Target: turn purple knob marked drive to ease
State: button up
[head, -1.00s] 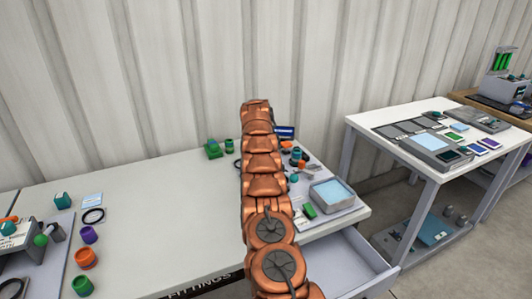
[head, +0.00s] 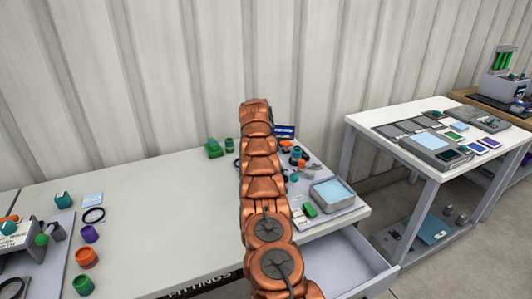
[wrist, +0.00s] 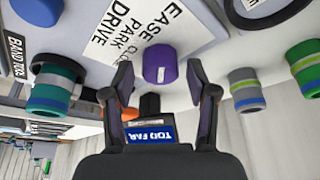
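The purple knob (wrist: 160,64) shows in the wrist view, with a white mark on its near side. A white label plate (wrist: 150,28) beside it reads EASE, PARK and DRIVE, upside down in this view. My gripper (wrist: 159,78) is open. One finger is on each side of the knob, with a visible gap on both sides. A small blue sign (wrist: 153,134) reading TOO FAR stands beyond, partly covered by the gripper body. In the head view my arm hides the knob and gripper.
Around the knob are a teal ringed cylinder (wrist: 55,88), a grey-green ringed cylinder (wrist: 247,88) and a blue and green one (wrist: 304,62). In the head view, a grey tray (head: 332,194) lies right of my arm and an open drawer (head: 350,262) juts out below. The table's left middle is clear.

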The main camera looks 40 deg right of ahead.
jog(key=shift+r, duration=0.1)
dwell(0.3)
jog(key=v, duration=1.1)
jog(key=shift+a+r, duration=0.25)
jog(key=shift+r, duration=0.1)
jog(key=shift+s, duration=0.1)
